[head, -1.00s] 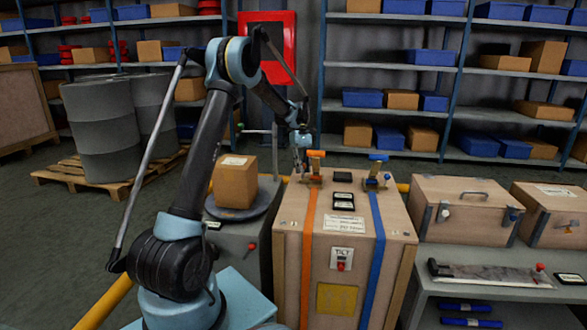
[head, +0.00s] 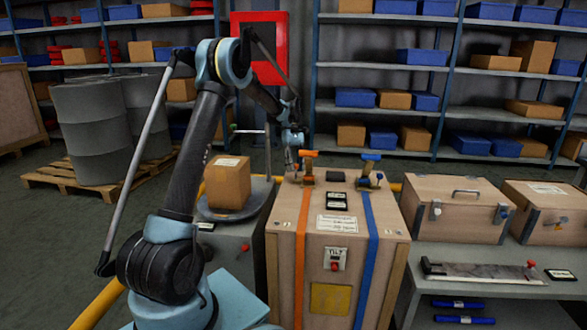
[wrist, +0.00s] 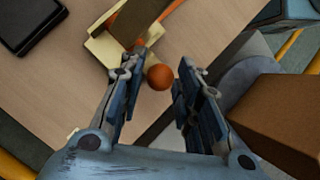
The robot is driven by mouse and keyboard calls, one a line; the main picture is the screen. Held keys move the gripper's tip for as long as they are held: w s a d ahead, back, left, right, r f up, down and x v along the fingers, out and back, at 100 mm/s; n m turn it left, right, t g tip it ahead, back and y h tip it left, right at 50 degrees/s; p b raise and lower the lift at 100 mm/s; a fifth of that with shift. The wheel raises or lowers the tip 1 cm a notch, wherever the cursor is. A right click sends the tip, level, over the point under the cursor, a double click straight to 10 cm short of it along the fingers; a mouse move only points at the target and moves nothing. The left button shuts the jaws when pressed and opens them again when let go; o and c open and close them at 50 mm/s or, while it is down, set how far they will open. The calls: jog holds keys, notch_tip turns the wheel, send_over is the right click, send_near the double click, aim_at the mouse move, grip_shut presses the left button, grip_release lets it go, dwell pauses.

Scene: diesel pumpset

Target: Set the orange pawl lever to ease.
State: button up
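The orange ratchet (head: 308,166) stands on top of the wooden crate, over the orange strap (head: 302,225). Its orange-topped handle (head: 309,153) sticks up; the small pawl lever is hard to make out in the head view. In the wrist view, a round orange knob (wrist: 160,77), which looks like the pawl lever's end, shows beside a pale metal bracket (wrist: 112,48). My gripper (head: 293,168) is at the left side of the ratchet. In the wrist view my gripper (wrist: 164,75) is open, with the knob between its fingertips, nearer the left finger. Contact cannot be told.
A blue-handled ratchet (head: 370,170) with a blue strap (head: 370,230) stands to the right on the crate (head: 335,250). Black plates (head: 337,199) lie between the ratchets. A cardboard box (head: 228,182) on a round plate stands close left of my gripper.

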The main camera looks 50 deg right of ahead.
jog(key=v, duration=1.1)
jog(key=shift+r, duration=0.2)
jog(key=shift+w+d, duration=0.1)
